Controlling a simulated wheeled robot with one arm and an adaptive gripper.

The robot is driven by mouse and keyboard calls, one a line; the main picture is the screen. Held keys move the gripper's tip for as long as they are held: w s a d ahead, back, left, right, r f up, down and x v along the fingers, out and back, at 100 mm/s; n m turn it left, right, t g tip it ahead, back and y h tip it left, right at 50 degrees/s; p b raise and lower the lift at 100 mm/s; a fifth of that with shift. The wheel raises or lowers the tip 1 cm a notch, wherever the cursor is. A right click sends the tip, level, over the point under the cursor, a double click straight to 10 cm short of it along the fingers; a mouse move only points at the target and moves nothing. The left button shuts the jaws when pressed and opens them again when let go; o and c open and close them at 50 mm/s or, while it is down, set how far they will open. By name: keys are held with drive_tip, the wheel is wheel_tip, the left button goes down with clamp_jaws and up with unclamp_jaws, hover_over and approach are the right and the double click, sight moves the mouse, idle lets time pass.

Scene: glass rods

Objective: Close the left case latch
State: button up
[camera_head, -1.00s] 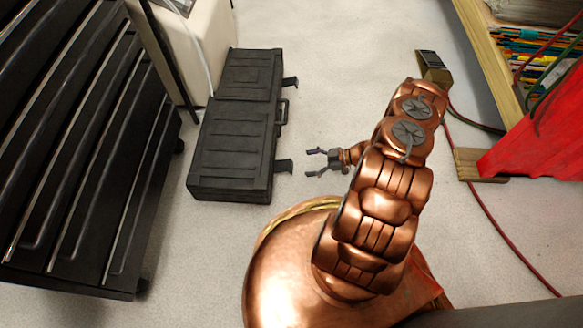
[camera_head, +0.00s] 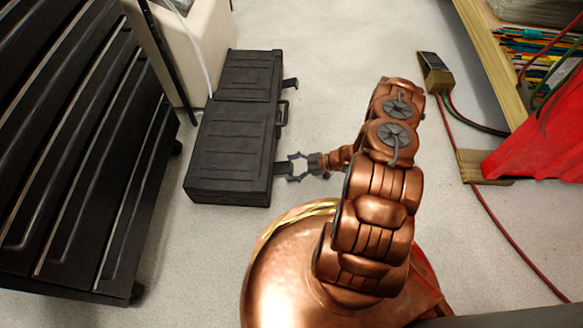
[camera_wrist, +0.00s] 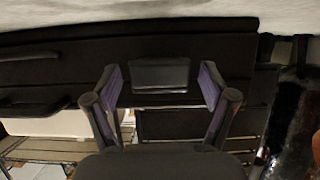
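A closed black case (camera_head: 232,150) lies on the floor at left of centre in the head view. Two dark latches stick out from its right side, a near one (camera_head: 283,169) and a far one (camera_head: 290,84), with the handle (camera_head: 282,112) between them. My gripper (camera_head: 296,168) is at the near latch, its fingers spread and pointing at the case. In the wrist view, the latch (camera_wrist: 160,74) appears between the two fingers, with a gap on each side. I cannot tell how deep the fingertips reach beside it. The gripper holds nothing.
A black slatted cabinet (camera_head: 75,150) stands left of the case, and a beige box (camera_head: 180,50) is behind it. A red object (camera_head: 535,145), a wooden shelf and cables are at right.

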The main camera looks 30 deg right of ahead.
clamp_jaws()
idle(0.5)
